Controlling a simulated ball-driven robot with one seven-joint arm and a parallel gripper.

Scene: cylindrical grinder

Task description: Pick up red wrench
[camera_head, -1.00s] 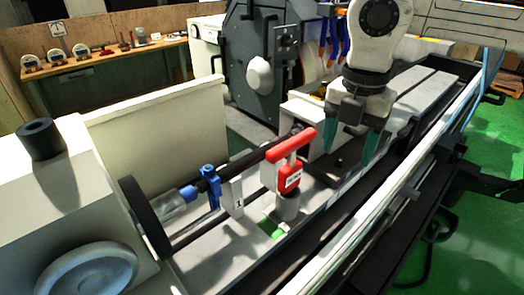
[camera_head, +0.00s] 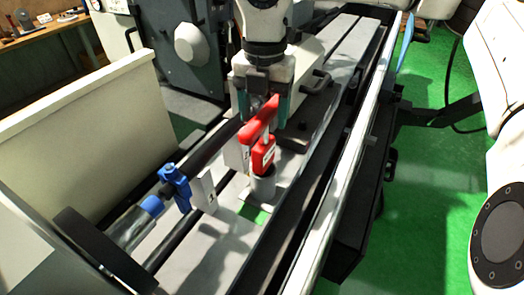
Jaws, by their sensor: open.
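The red wrench (camera_head: 256,127) has a bar-like red handle on top and a red part with a white label below it. It stands upright over a grey cylinder (camera_head: 262,187) on the machine bed. My gripper (camera_head: 263,110) points down at the handle with its teal fingers apart. One finger shows on each side of the handle's far end. I cannot tell whether the fingers touch it.
A blue clamp (camera_head: 177,186) and a small white plate (camera_head: 203,192) are left of the wrench. A dark bar runs behind them. A light block with a black handle (camera_head: 316,82) is right of my gripper. A long rail (camera_head: 335,165) borders the bed.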

